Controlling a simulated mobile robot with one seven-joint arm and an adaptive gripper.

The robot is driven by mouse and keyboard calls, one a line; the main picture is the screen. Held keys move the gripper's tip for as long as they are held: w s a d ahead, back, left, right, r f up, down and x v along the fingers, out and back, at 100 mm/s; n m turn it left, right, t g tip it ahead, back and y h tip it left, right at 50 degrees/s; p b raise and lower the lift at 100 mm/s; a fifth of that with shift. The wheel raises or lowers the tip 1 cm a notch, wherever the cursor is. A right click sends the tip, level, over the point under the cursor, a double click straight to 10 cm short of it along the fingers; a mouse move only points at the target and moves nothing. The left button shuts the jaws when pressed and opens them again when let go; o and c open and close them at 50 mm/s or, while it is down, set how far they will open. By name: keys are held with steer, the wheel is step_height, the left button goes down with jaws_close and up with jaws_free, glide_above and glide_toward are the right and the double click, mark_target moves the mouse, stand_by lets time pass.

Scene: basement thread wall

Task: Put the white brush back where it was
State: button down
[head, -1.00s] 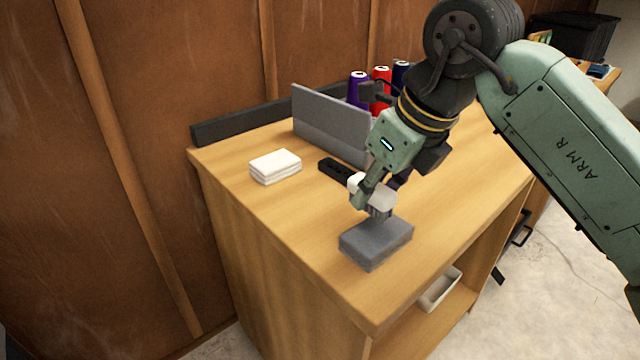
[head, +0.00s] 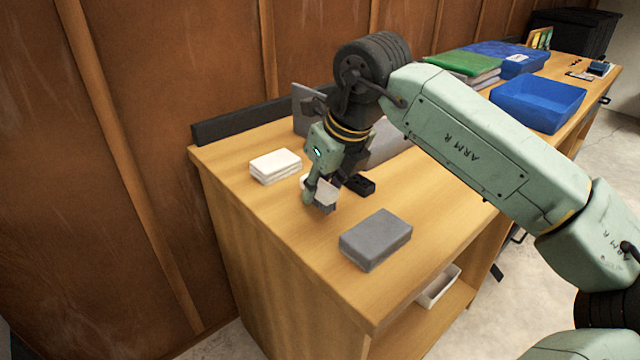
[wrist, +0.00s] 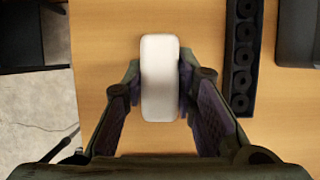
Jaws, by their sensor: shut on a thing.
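The white brush (head: 322,191) is held in my gripper (head: 319,188), with its grey bristle side facing down. In the wrist view the brush's white back (wrist: 160,78) sits between the two fingers, which press on its sides. The brush is over the wooden top of the cabinet, between the white stack and the grey block. I cannot tell whether its bristles touch the wood. My gripper hides part of the brush in the head view.
A stack of white cloths or pads (head: 275,166) lies to the left. A grey block (head: 375,240) lies near the front edge. A black slotted strip (head: 360,185) lies just right of the brush, also in the wrist view (wrist: 242,60). A grey upright panel (head: 305,108) stands behind my arm.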

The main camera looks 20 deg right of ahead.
steer(key=shift+f+b, duration=0.25)
steer(key=shift+b, duration=0.05)
steer(key=c, duration=1.3)
jaws_free()
steer(key=shift+r, duration=0.15)
steer(key=shift+s+r+p, duration=0.15)
steer(key=shift+r+p, duration=0.15)
steer(key=shift+r, duration=0.25)
steer(key=v, duration=1.1)
steer(key=shift+r, duration=0.1)
